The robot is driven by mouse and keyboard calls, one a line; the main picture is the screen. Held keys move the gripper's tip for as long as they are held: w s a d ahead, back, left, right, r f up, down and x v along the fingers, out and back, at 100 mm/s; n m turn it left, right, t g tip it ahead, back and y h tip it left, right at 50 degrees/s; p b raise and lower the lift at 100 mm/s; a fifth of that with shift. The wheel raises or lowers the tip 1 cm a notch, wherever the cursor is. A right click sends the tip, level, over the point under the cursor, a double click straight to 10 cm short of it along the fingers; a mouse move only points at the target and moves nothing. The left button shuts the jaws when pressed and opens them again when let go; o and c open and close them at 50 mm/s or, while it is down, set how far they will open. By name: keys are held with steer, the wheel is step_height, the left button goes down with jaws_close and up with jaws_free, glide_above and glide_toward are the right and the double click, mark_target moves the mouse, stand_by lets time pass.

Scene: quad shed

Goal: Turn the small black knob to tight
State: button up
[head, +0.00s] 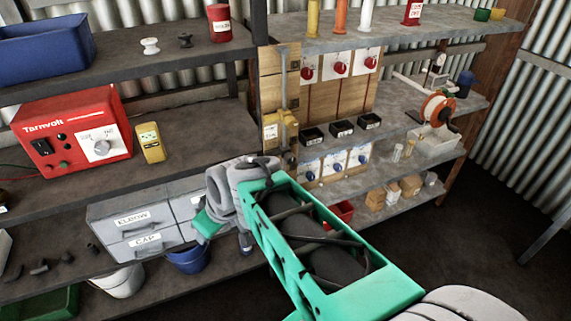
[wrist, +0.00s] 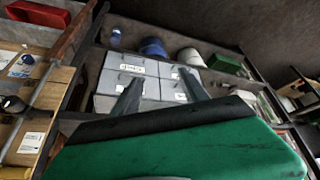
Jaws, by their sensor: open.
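My gripper (wrist: 160,78) is open and empty in the wrist view, its two grey fingers spread in front of the grey drawer cabinet. A dark, rounded knob-like part (wrist: 12,104) sits at the left edge of the wrist view, beside a wooden panel with labels too blurred to read. It is well to the left of my fingers and not touched. In the head view a small dark part (head: 290,157) shows low on the wooden board, partly behind my arm. I cannot tell for certain that either is the task's knob. A loose black knob (head: 185,40) stands on the upper shelf.
The grey drawer cabinet (head: 135,212) is on the left, below the red Tarnvolt box (head: 72,133). A blue bucket (head: 188,260) stands below it. A vertical metal bar (head: 283,88) runs down the board. Black trays (head: 342,128) stand to its right. Open floor lies at the lower right.

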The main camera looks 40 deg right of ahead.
steer(key=w+d+f+n+t+b, duration=0.1)
steer(key=w+d+f+t+b, duration=0.1)
steer(key=w+d+f+b, duration=0.25)
steer(key=n+t+h+b, duration=0.2)
steer(key=t+h+b, duration=0.3)
steer(key=t+b, duration=0.45)
glide_toward(293, 162)
steer(key=a+p+x, duration=0.1)
steer(key=x, duration=0.2)
steer(key=shift+t, duration=0.25)
steer(key=x, duration=0.5)
steer(key=d+p+x, duration=0.1)
steer(key=x, duration=0.1)
steer(key=shift+w, duration=0.15)
jaws_close()
